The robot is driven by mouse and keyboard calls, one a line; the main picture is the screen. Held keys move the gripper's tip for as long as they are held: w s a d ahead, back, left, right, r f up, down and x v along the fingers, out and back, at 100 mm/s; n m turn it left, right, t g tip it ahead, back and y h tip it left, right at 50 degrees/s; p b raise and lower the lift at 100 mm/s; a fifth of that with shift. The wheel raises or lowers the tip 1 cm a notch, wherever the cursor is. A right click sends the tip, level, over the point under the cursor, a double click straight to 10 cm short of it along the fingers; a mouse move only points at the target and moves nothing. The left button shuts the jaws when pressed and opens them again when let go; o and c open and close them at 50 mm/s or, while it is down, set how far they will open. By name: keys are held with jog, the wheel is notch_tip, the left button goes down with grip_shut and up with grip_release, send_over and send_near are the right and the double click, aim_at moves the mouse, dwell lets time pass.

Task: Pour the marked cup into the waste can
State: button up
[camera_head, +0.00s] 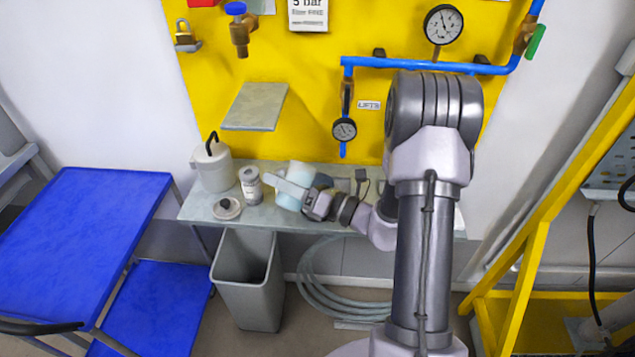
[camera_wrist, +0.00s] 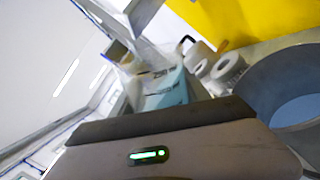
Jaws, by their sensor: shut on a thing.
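The marked cup (camera_head: 299,173) is pale blue and see-through, above the front part of the grey bench. My gripper (camera_head: 291,190) is shut on it from the right, and a grey finger crosses its side. In the wrist view the cup (camera_wrist: 163,88) shows printed markings and light blue contents beyond my gripper body; it looks tilted there. The fingertips are partly hidden in that view. The grey waste can (camera_head: 249,304) stands open on the floor below the bench front, left of and lower than my gripper. Its inside looks dark.
On the bench (camera_head: 195,207), left of the cup, are a white jug (camera_head: 213,172), a labelled jar (camera_head: 250,186) and a round lid-like piece (camera_head: 227,209). A coiled hose (camera_head: 335,295) lies right of the can. A blue cart (camera_head: 85,225) stands at left.

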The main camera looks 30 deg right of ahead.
jog(key=shift+d+r+m+p, duration=0.1)
jog(key=shift+r+m+p, duration=0.2)
jog(key=shift+m, duration=0.2)
jog(key=shift+f+m+t, duration=0.35)
jog(key=shift+m+t, duration=0.05)
jog(key=shift+m, duration=0.6)
jog(key=shift+r+m+p, duration=0.5)
jog(key=shift+m+p, duration=0.15)
jog(key=shift+m, duration=0.35)
dwell(0.8)
jog(key=shift+w+d+f+m+t+h, duration=0.1)
jog(key=shift+f+m+t+h, duration=0.2)
jog(key=shift+m+h, duration=0.5)
dwell(1.2)
jog(key=shift+w+d+r+m+t+p, duration=0.15)
jog(key=shift+w+d+r+m+p, duration=0.15)
jog(key=shift+m+p, duration=0.4)
jog(key=shift+w+d+r+m+t+p, duration=0.1)
jog(key=shift+d+r+m+t+p, duration=0.1)
jog(key=shift+d+m+p, duration=0.35)
dwell(0.5)
jog(key=shift+r+m+p, duration=0.3)
jog(key=shift+m+p, duration=0.35)
jog(key=shift+p, duration=0.35)
